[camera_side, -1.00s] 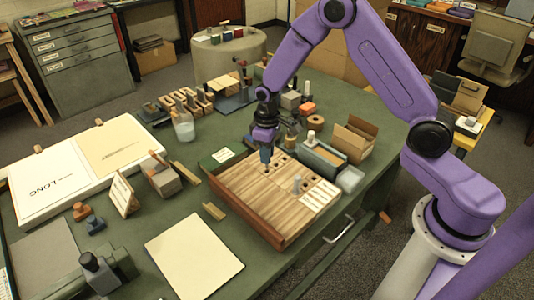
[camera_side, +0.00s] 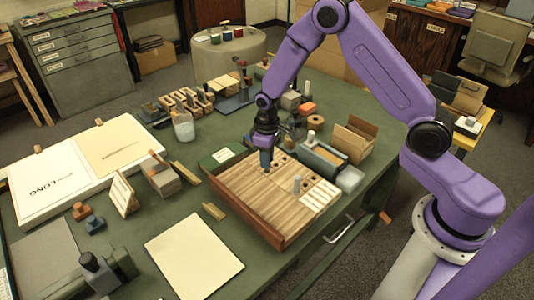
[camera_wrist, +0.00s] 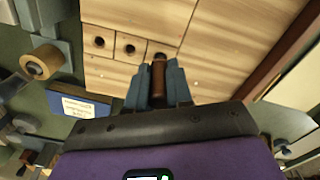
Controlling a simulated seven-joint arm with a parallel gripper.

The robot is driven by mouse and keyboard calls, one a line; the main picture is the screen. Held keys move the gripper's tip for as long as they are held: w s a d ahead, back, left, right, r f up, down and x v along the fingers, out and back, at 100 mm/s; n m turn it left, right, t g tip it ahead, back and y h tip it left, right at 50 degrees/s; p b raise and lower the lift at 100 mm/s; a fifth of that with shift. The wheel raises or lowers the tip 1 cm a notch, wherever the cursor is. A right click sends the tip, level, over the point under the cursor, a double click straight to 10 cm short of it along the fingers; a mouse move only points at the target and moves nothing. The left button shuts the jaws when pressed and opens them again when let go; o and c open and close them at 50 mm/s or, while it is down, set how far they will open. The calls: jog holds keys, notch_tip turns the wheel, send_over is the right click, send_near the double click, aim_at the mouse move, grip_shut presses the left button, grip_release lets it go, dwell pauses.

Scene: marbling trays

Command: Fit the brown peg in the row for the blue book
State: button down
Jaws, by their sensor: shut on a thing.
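My gripper (camera_wrist: 158,88) is shut on the brown peg (camera_wrist: 158,75), which stands between its two blue-grey fingers. In the side view my gripper (camera_side: 266,160) is low over the far-left part of the wooden board (camera_side: 262,204). Two dark round holes (camera_wrist: 98,42) (camera_wrist: 128,48) show left of the peg in the wrist view, in line with it. The peg's lower end is close to the board. I cannot tell whether it is inside a hole. A blue book with a pale label (camera_wrist: 85,106) lies off the board at lower left in the wrist view.
A grey peg (camera_side: 297,184) stands on the board beside a white label card (camera_side: 320,197). A green labelled book (camera_side: 221,155) lies by the board's left corner. A tape roll (camera_wrist: 42,62) and an open cardboard box (camera_side: 355,138) are nearby.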

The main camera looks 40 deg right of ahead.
jog(key=shift+f, duration=1.1)
jog(key=c, duration=0.9)
grip_release()
jog(key=shift+c, duration=0.2)
jog(key=shift+r, duration=0.15)
notch_tip(320, 180, up, 17)
jog(key=shift+r, duration=0.15)
